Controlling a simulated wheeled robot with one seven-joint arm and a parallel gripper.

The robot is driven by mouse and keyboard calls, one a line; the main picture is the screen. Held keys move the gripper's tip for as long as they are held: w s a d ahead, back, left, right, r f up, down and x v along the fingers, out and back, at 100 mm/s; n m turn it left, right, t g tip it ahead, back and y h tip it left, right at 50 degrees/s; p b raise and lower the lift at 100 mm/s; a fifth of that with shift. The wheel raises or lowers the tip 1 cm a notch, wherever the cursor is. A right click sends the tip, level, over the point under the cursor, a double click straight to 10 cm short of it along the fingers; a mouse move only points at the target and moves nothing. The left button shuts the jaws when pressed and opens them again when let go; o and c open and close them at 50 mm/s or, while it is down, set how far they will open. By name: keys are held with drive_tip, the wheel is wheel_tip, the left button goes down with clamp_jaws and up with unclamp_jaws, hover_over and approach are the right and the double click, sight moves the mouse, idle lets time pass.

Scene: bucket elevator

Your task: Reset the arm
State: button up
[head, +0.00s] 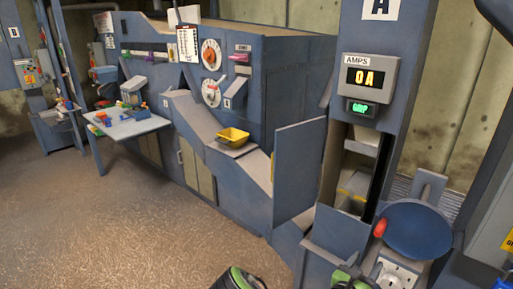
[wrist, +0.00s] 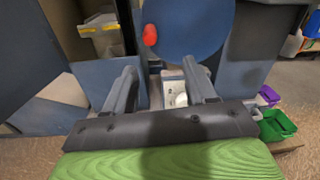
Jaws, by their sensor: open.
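My gripper (wrist: 161,72) shows in the wrist view with its two fingers apart and nothing between them. Beyond the fingers is a blue disc (wrist: 195,25) with a red knob (wrist: 150,35) at its left. A white fitting (wrist: 172,95) shows below the disc, between the fingers. Contact between the fingers and these parts cannot be seen. In the head view, green and dark parts of my arm (head: 238,278) show at the bottom edge; the fingers cannot be made out there. The blue disc (head: 420,232) and red knob (head: 380,228) are at the lower right.
An open blue door panel (head: 299,172) stands left of the elevator column, which bears an amps display (head: 368,77) reading 0A. A yellow tray (head: 233,136) rests on the sloped chute. A side table (head: 132,127) holds small coloured items. The floor at left is clear.

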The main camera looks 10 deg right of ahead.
drive_tip(key=s+a+r+m+g+y, duration=0.15)
drive_tip(key=s+m+g, duration=0.35)
drive_tip(key=m, duration=0.5)
drive_tip(key=s+d+m+g+y, duration=0.1)
drive_tip(key=s+m+g+y, duration=0.3)
drive_tip(key=m, duration=0.7)
drive_tip(key=s+a+r+m+t+y, duration=0.1)
drive_tip(key=s+a+r+m+y, duration=0.2)
drive_tip(key=s+a+r, duration=0.4)
drive_tip(key=s+a+r+m+t+y+p, duration=0.1)
drive_tip(key=s+a+r+y, duration=0.4)
drive_tip(key=a, duration=0.8)
wheel_tip(320, 180, up, 3)
drive_tip(key=shift+s+a+r+m+t, duration=0.15)
drive_tip(key=shift+s+a+m+t, duration=0.25)
drive_tip(key=shift+s+m+t, duration=0.55)
drive_tip(key=shift+s+y, duration=0.15)
drive_tip(key=shift+y, duration=0.1)
